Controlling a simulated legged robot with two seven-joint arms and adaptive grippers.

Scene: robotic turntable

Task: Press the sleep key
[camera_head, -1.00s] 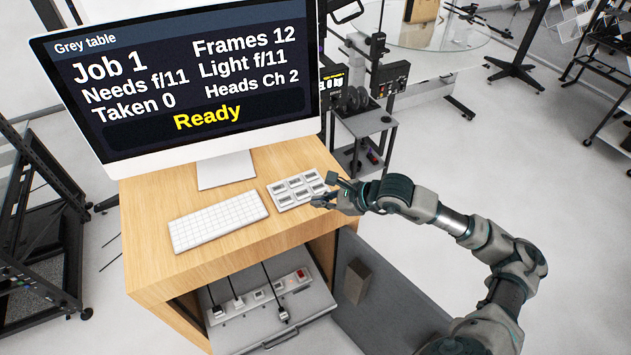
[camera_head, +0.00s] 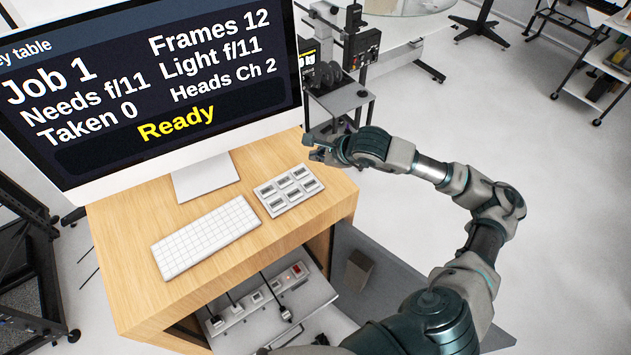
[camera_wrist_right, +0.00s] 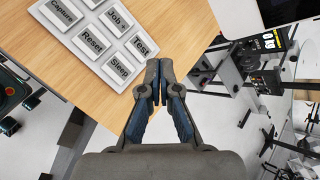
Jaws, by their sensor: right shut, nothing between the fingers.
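The sleep key (camera_wrist_right: 119,66) is a grey key marked "Sleep" at the lower corner of a white keypad (camera_head: 267,193) in the right wrist view. The keypad lies on the wooden desk, right of the keyboard; its labels are too small to read in the head view. My right gripper (camera_head: 316,147) is shut and empty, near the desk's far right edge, beyond the keypad. In the wrist view its fingertips (camera_wrist_right: 158,66) show just right of the sleep key, apart from it in the picture. My left gripper is not in view.
A large monitor (camera_head: 150,85) reading "Ready" stands behind a white keyboard (camera_head: 205,238) on the desk (camera_head: 125,225). Below, an open compartment holds a power strip (camera_head: 255,300) with cables. A small equipment stand (camera_head: 340,100) is behind my right gripper.

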